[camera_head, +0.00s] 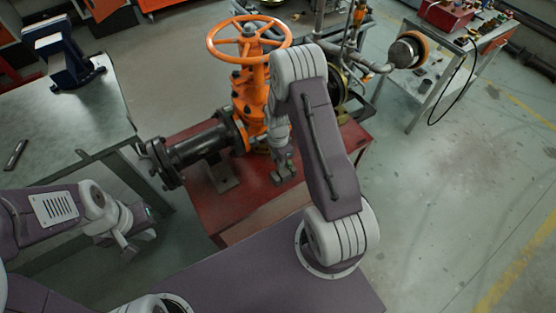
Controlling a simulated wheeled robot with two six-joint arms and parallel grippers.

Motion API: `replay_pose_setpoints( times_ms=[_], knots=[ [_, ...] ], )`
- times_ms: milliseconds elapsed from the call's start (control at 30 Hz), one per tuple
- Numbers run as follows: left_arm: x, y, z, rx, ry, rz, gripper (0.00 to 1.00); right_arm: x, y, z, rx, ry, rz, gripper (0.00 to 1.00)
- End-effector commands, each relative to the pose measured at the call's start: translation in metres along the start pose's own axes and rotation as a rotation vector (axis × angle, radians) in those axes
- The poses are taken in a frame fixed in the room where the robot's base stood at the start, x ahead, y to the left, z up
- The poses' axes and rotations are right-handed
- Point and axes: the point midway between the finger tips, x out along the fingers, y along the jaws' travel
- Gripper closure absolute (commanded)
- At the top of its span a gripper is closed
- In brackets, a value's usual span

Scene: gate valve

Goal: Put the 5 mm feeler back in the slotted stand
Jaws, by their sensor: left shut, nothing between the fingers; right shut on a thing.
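My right gripper (285,170) points down over the red base (238,205), in front of the orange gate valve (250,95). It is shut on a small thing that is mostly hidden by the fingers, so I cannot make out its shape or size. My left gripper (138,244) is shut and empty, low at the left, apart from the red base. I cannot pick out the slotted stand for certain in this view; my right arm covers part of the base.
A black flanged pipe (198,147) runs left from the valve, over the base. A grey table (60,125) with a blue vise (66,58) and a small dark item (15,155) is at left. A cart (440,60) stands at the back right. Floor at right is clear.

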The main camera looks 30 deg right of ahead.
Motion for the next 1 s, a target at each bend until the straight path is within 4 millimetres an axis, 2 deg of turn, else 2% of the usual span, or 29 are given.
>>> replay_pose_setpoints(
  times_ms=[733,1000],
  knots=[
    [-0.0015,0.0,-0.0002,0.0,0.0,0.0,1.0,0.0002,-0.0001,0.0,0.0,0.0,0.0,1.0],
    [0.0032,-0.0001,0.0003,0.0,0.0,0.0,1.0,0.0064,-0.0001,0.0,0.0,0.0,0.0,1.0]
  ],
)
